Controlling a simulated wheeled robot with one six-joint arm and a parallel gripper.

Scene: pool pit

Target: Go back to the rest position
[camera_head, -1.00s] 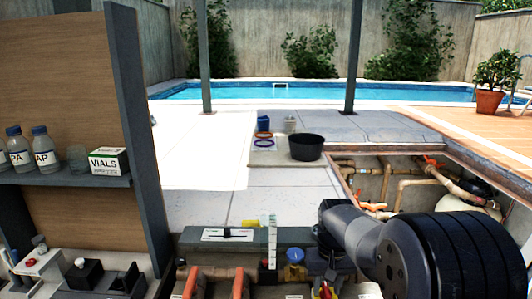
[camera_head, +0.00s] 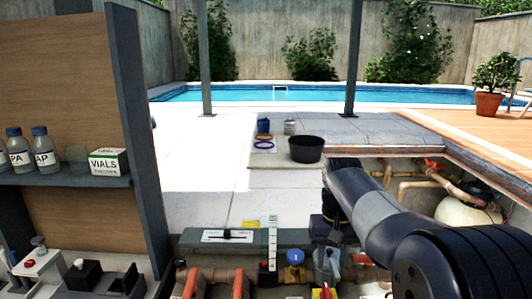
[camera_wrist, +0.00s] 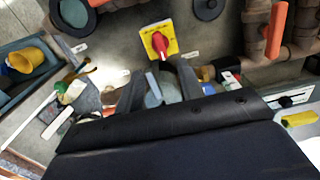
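My gripper (camera_wrist: 158,88) shows in the wrist view with its two dark fingers apart and nothing held between them. A red rotary knob on a yellow plate (camera_wrist: 159,41) is just beyond the fingertips, apart from them. In the head view my gripper (camera_head: 327,264) hangs low over the front panel, partly hidden by its own wrist. The red knob (camera_head: 325,293) shows there at the bottom edge, below the gripper. My arm reaches in from the lower right.
A blue-capped fitting (camera_head: 294,257) and red-handled pipes (camera_head: 238,284) stand close by. A black bowl (camera_head: 306,148) sits on the paving behind. The open pipe pit (camera_head: 400,180) is right, and a shelf with bottles (camera_head: 40,150) is left.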

